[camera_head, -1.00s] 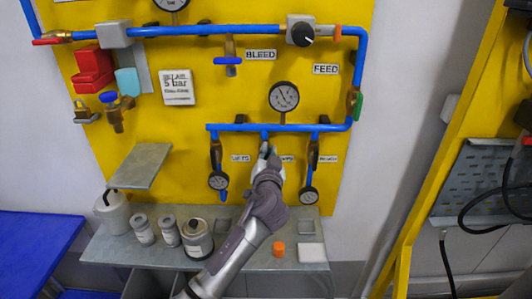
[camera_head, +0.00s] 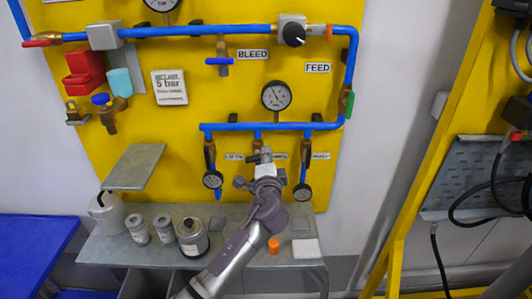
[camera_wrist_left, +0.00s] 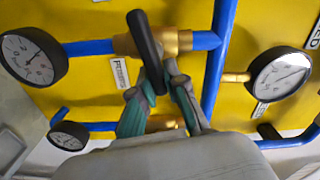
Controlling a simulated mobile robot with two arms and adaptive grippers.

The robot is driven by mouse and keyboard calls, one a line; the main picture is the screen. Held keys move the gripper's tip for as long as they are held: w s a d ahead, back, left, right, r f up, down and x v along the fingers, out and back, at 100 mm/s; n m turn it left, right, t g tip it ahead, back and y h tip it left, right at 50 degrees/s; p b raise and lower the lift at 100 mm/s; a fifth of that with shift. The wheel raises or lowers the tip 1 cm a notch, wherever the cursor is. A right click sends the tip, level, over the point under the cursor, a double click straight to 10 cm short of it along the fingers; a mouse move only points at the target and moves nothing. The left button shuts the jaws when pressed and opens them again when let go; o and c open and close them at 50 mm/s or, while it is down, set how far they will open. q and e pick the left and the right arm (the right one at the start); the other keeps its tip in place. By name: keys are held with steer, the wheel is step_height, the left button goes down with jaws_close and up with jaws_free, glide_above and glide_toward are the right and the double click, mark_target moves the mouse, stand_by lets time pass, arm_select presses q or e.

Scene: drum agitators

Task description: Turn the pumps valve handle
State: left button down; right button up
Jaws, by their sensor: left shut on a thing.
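The pumps valve handle, a black lever (camera_wrist_left: 144,38), sits on a brass valve (camera_wrist_left: 180,42) on a blue pipe in the left wrist view. My left gripper (camera_head: 265,156) is at the middle of three branches below the blue manifold pipe (camera_head: 285,126) in the head view. In the left wrist view, the green-and-grey fingers of my left gripper (camera_wrist_left: 162,82) close around the lower end of the lever. In the head view, the gripper hides most of this valve and part of its label. My right gripper is not in view.
Gauges hang on the branches at left (camera_head: 213,180) and right (camera_head: 302,192), close to my gripper. A larger gauge (camera_head: 276,96) is above the manifold. A grey shelf (camera_head: 120,245) with jars and an orange cap (camera_head: 273,246) lies below.

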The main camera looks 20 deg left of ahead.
arm_select(q)
steer(key=shift+d+f+m, duration=0.1)
steer(key=shift+f+m, duration=0.2)
steer(key=shift+m, duration=0.9)
steer(key=shift+p, duration=0.3)
steer(key=shift+f, duration=0.1)
steer(key=c, duration=1.2)
jaws_free()
steer(key=shift+s, duration=0.1)
steer(key=v, duration=1.2)
